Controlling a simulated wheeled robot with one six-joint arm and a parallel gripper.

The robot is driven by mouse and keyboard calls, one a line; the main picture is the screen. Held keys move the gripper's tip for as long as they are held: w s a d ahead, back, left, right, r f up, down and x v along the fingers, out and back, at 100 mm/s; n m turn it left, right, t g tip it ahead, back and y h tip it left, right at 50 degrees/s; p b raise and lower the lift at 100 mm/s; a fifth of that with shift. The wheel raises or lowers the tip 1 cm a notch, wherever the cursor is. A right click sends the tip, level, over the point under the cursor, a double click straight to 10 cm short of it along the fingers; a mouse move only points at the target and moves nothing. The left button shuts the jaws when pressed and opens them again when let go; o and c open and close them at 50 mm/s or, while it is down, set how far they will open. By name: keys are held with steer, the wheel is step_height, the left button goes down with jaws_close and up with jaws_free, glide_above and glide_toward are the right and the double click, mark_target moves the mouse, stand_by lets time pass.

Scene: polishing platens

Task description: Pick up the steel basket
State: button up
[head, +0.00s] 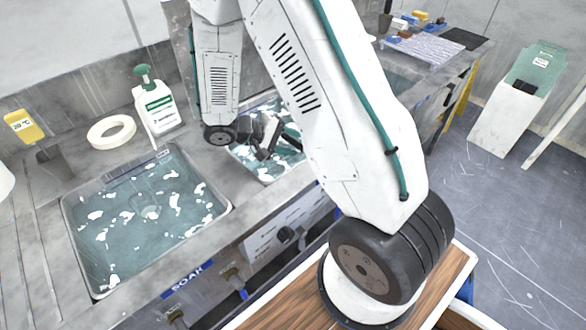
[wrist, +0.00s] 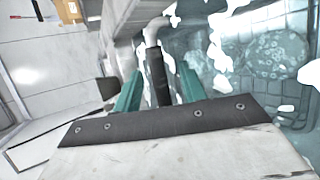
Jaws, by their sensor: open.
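The steel basket (wrist: 245,68) sits in the water of a sink in the wrist view; its wire mesh shows faintly beneath the surface. A round, pale, perforated thing (wrist: 272,54) lies in it. A black grip (wrist: 156,78) on a bent grey bar, apparently the basket's handle, stands between the teal fingers of my gripper (wrist: 160,88). The fingers are open, with a gap visible on the grip's right side. In the head view my gripper (head: 268,138) is low over the second sink, and my arm hides much of that sink and the basket.
The left sink (head: 143,270), marked SOAK, holds foamy water. A white bin with a green lid (head: 505,118) stands on the floor at right.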

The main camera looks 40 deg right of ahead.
steer(key=shift+x, duration=1.55)
jaws_close()
